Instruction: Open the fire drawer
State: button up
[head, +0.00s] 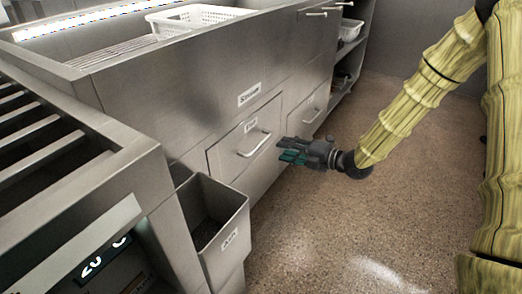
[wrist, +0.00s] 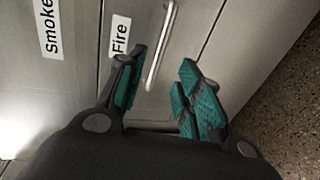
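The fire drawer (head: 238,139) is a steel front with a small "Fire" label (wrist: 119,36) and a silver bar handle (head: 255,144). It looks shut in the head view. My gripper (head: 292,151) is just to the right of the handle and in front of the drawer. In the wrist view my gripper (wrist: 160,95) is open, with teal finger pads apart. The handle (wrist: 160,48) runs between the fingers' directions, nearer the left finger. I cannot tell whether a finger touches it.
A "Smoke" label (head: 249,94) is on the panel above. A grey bin (head: 217,225) stands left of the drawer, close below it. Another handled drawer (head: 308,108) is to the right. The speckled floor (head: 330,220) is clear.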

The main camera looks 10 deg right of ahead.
aim_at(263, 144)
jog(key=shift+b+x, duration=2.15)
jog(key=shift+x, duration=3.2)
jog(key=shift+r, duration=0.1)
grip_shut()
